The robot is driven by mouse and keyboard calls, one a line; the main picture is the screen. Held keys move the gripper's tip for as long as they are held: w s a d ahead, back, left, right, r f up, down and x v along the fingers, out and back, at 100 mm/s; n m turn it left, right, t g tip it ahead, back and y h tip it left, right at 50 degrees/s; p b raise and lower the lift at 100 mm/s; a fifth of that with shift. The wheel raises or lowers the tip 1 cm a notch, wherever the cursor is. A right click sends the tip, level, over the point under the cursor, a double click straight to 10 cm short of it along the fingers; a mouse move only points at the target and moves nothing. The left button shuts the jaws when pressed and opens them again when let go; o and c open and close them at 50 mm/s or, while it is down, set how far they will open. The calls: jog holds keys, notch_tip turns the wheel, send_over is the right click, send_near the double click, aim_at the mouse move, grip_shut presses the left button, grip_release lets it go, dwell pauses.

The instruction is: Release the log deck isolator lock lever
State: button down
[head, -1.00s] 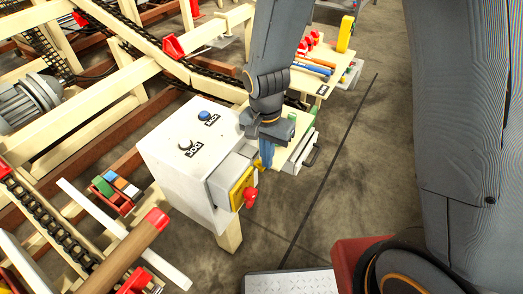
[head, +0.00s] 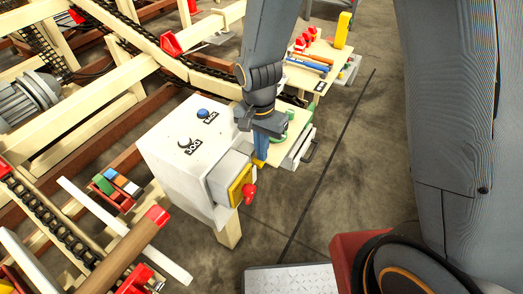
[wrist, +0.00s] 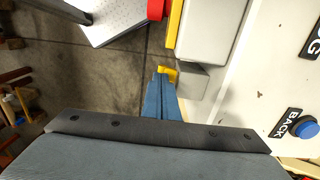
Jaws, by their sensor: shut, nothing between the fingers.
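The log deck isolator is a grey box on the side of a white control cabinet (head: 185,150). It has a yellow plate (head: 239,184) and a red handle (head: 249,191), which also shows at the top of the wrist view (wrist: 156,9). A small yellow lever (head: 259,163), which looks like the lock lever, sticks out beside the box. The wrist view shows this lever (wrist: 168,71) right at my fingertips. My gripper (head: 261,155) points down with its blue fingers shut, empty, at or touching the lever; exact contact is unclear.
The cabinet top has a blue BACK button (head: 202,113) and a JOG button (head: 184,143). Behind my gripper stand a bench with a drawer and a table with tools (head: 310,65). The conveyor frame fills the left. Floor to the right is clear.

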jog(key=s+d+r, duration=0.2)
jog(key=d+r, duration=0.1)
jog(key=r, duration=0.3)
jog(key=s+d+r+p, duration=0.1)
jog(key=s+d+r, duration=0.1)
jog(key=r, duration=0.3)
jog(key=shift+d+r, duration=0.35)
jog(key=shift+d, duration=0.1)
jog(key=s+d+r+n+t, duration=0.1)
jog(key=s+d+n, duration=0.2)
jog(key=d+n, duration=0.3)
jog(key=shift+d+r+n, duration=0.2)
jog(key=shift+d+n, duration=0.1)
jog(key=shift+d, duration=1.9)
